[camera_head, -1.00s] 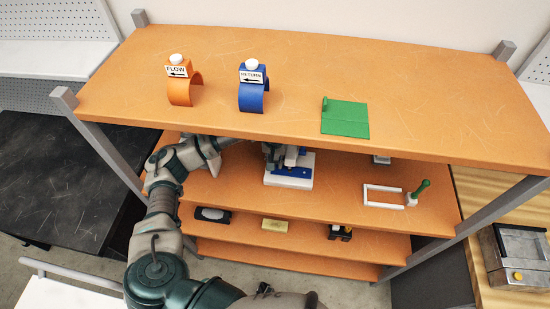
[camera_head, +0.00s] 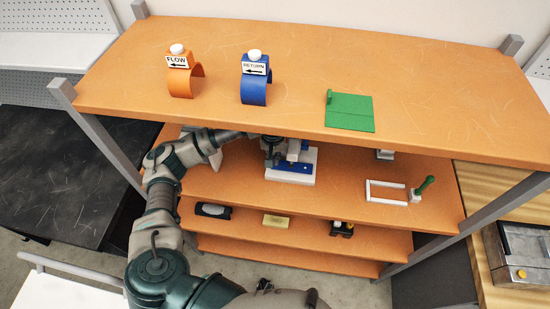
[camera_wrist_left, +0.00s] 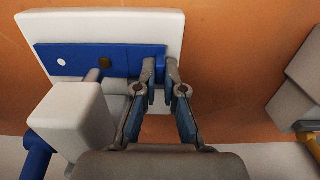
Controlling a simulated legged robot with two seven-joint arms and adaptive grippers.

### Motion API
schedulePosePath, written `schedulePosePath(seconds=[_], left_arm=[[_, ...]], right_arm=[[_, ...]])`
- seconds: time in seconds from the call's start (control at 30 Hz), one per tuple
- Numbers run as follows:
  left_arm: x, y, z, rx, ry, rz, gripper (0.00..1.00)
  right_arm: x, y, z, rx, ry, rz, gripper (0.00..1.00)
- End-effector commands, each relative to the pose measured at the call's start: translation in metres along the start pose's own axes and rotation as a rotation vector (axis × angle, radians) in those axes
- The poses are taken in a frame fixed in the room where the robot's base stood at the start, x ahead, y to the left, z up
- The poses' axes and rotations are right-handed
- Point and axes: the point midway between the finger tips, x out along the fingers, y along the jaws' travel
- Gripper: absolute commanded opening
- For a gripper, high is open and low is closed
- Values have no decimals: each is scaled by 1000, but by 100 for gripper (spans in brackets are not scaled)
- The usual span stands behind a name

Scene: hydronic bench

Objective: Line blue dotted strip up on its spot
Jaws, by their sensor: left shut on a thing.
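The blue dotted strip (camera_wrist_left: 75,62) lies over a white board (camera_wrist_left: 100,22) in the left wrist view. It has a white dot near its left end and a dark brownish dot near its middle. My left gripper (camera_wrist_left: 163,85) is shut on an upright blue tab at the strip's right end. In the head view the strip (camera_head: 291,168) and white board (camera_head: 302,180) are on the second shelf, partly hidden by my left gripper (camera_head: 284,158). I cannot tell whether the strip touches the board. My right gripper is not in view.
A white block (camera_wrist_left: 85,115) with a rod stands close left of my gripper. The top shelf (camera_head: 420,95) overhangs the work. A white frame (camera_head: 386,191) and green-handled tool (camera_head: 424,188) stand at the right. Orange (camera_head: 181,80) and blue (camera_head: 253,88) clips are above.

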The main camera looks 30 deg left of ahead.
Motion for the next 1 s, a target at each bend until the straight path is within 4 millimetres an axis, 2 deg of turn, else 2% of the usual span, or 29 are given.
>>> schedulePosePath(seconds=[1.0], left_arm=[[0, -21, 0, -1, -1, -1, 0]], right_arm=[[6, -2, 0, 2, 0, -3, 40]])
